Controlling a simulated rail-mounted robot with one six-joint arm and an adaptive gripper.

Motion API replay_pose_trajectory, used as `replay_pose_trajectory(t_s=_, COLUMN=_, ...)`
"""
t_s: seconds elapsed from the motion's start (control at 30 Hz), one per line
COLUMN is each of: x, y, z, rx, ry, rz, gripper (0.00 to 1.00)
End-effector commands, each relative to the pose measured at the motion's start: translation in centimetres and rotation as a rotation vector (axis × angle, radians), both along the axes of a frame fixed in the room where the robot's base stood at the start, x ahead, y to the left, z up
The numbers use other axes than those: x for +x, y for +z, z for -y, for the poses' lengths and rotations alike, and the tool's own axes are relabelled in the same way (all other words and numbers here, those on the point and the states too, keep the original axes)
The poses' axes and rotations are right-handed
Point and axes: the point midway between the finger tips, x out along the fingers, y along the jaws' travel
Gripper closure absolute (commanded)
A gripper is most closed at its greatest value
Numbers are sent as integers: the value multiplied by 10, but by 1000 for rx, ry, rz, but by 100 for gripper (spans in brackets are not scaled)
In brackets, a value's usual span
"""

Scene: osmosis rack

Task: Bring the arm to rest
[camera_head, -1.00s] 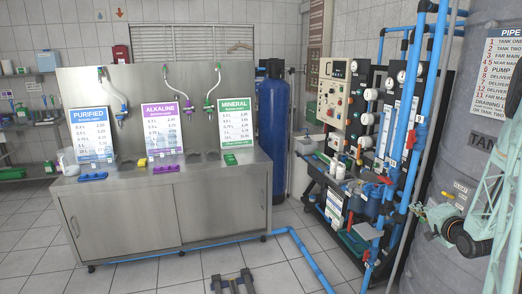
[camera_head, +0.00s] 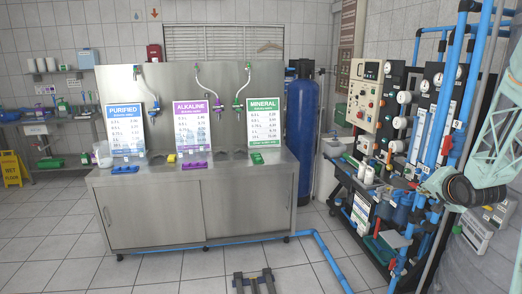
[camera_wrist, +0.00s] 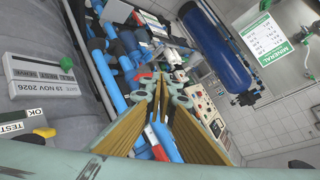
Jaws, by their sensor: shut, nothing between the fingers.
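My gripper (camera_wrist: 158,92) shows in the wrist view with its two brown-padded fingers converging and shut, holding nothing. It points toward the osmosis rack (camera_wrist: 130,45), with its blue pipes and gauges, which appears tilted in that view. In the head view my pale green arm (camera_head: 500,165) with a dark joint is at the right edge, in front of the rack's blue pipes (camera_head: 467,90). The fingers cannot be clearly made out in the head view.
A steel dispensing counter (camera_head: 195,215) with three signs stands at the middle left. A blue cylinder (camera_head: 302,125) stands beside it. A grey tank (camera_wrist: 40,110) is close at the left of the wrist view. Blue pipe (camera_head: 325,260) runs along the floor.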

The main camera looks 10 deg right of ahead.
Motion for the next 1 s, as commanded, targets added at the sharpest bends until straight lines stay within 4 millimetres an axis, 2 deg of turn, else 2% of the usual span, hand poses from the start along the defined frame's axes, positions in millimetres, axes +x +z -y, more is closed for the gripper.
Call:
replay_pose_trajectory(t_s=0.03, x=0, y=8, z=-10, rx=-11, ry=8, rz=-12, gripper=100)
replay_pose_trajectory(t_s=0.47, x=-16, y=54, z=-81, rx=-99, ry=62, rz=-142, gripper=100)
replay_pose_trajectory(t_s=1.0, x=-60, y=102, z=-176, rx=-182, ry=150, rz=-295, gripper=100)
